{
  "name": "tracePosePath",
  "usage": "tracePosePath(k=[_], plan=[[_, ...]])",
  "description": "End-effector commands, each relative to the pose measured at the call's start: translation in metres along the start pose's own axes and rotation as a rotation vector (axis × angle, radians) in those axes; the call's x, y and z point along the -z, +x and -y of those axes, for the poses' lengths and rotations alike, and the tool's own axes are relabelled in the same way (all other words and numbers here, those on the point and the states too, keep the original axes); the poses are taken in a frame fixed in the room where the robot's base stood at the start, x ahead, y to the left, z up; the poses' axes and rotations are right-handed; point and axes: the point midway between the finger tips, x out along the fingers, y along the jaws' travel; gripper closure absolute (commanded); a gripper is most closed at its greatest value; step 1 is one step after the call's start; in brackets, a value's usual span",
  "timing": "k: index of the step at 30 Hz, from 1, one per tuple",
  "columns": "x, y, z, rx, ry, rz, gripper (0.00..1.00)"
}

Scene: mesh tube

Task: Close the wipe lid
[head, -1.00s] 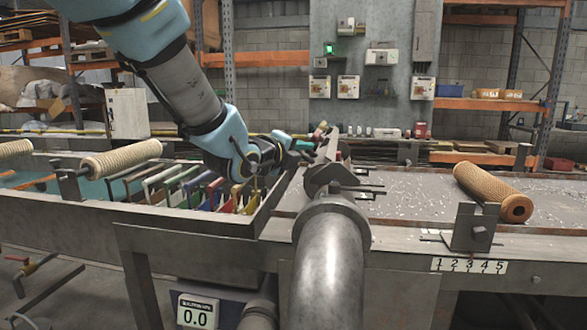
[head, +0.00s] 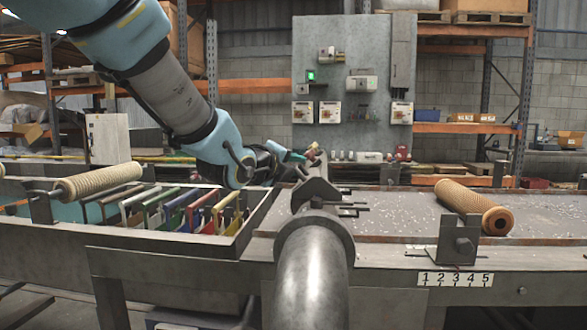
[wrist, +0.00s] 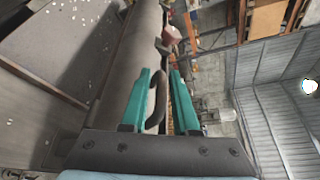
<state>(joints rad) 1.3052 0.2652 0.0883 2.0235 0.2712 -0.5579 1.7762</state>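A thick grey tube (head: 312,262) runs from the near edge to a metal clamp-like end piece (head: 318,185) in the head view. I cannot tell which part is the wipe lid. My gripper (head: 296,157) is just beyond and left of that end piece. In the wrist view, the two teal fingers of my gripper (wrist: 163,90) stand apart. A dark curved handle (wrist: 157,102) lies between them, close to the left finger, with a gap toward the right one. A long grey cylinder (wrist: 132,70) runs beside the left finger. Whether the handle joins it is unclear.
Left of the tube is a trough with several coloured frames (head: 185,212) and a tan mesh roll (head: 98,182). On the right bench, a brown mesh roll (head: 474,207) lies behind a metal bracket (head: 458,240). A small reddish part (wrist: 172,36) is beyond the fingertips.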

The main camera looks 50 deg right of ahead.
Motion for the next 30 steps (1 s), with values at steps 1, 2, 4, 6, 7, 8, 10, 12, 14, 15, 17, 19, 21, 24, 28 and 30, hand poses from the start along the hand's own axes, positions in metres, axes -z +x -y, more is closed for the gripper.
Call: tracePosePath(k=[1,2,4,6,7,8,10,12,14,15,17,19,21,24,28,30], plan=[[-0.001,0.0,0.005,0.01,0.001,0.002,0.69],[-0.001,0.0,0.005,0.009,0.001,0.002,0.66],[-0.001,0.0,0.003,0.006,0.001,0.001,0.58],[-0.001,0.0,0.002,0.003,0.001,0.001,0.55],[-0.001,0.0,0.002,0.002,0.001,0.001,0.55],[0.0,0.0,0.001,0.001,0.001,0.001,0.55],[0.0,0.0,0.0,0.0,0.001,0.0,0.55],[0.0,-0.001,0.0,-0.001,0.001,0.0,0.55],[0.0,-0.003,-0.001,-0.002,0.001,0.0,0.55],[0.0,-0.005,-0.001,-0.002,0.001,0.0,0.55],[0.0,-0.011,-0.001,-0.001,0.0,0.001,0.55],[0.0,-0.021,-0.002,-0.001,0.0,0.001,0.55],[0.0,-0.034,-0.002,0.0,0.0,0.002,0.55],[0.0,-0.053,-0.001,0.002,0.002,0.002,0.55],[0.0,-0.076,-0.001,0.001,0.0,0.002,0.55],[0.0,-0.087,0.0,0.002,0.001,0.001,0.55]])
